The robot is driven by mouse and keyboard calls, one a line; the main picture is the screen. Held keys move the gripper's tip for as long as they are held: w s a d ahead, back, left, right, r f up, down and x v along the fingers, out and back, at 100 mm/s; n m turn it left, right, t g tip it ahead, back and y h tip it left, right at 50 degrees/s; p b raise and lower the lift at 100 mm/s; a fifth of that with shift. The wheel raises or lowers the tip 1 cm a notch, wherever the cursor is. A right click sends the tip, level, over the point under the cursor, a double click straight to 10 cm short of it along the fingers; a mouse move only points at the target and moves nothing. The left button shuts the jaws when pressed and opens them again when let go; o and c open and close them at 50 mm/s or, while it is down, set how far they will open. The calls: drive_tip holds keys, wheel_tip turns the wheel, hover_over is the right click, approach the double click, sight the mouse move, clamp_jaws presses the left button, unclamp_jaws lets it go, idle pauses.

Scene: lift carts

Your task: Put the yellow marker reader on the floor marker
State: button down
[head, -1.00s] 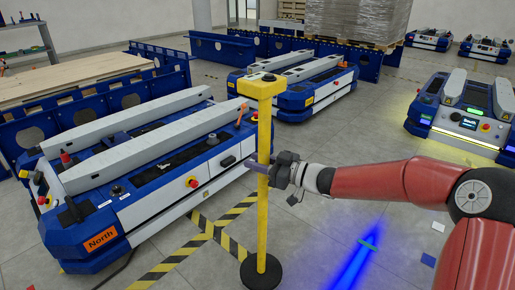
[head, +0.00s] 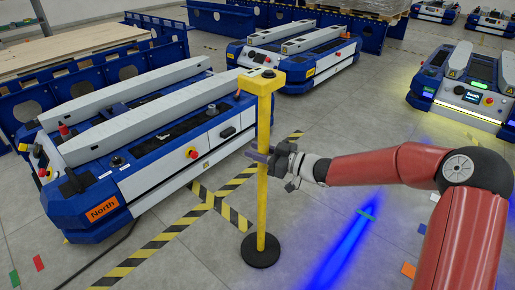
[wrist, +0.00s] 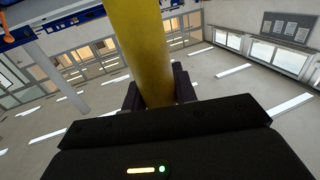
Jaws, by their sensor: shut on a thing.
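The yellow marker reader (head: 264,195) is a tall post with a flat yellow head and a round black base. It stands upright in the middle of the head view. My gripper (head: 268,160) is shut around the post at mid height, from the right. In the wrist view the yellow post (wrist: 142,50) runs up between the fingers. I cannot tell whether the base touches the floor. I cannot tell which is the floor marker.
A blue and white lift cart labelled North (head: 103,210) stands close on the left. Another cart (head: 295,65) is behind the post, and a lit one (head: 465,95) at right. Black-yellow tape (head: 165,237) and a blue light streak (head: 345,250) cross the floor. The front floor is mostly clear.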

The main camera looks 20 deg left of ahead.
drive_tip(key=shift+r, duration=0.1)
drive_tip(key=c, duration=1.1)
unclamp_jaws()
drive_tip(key=shift+f, duration=0.2)
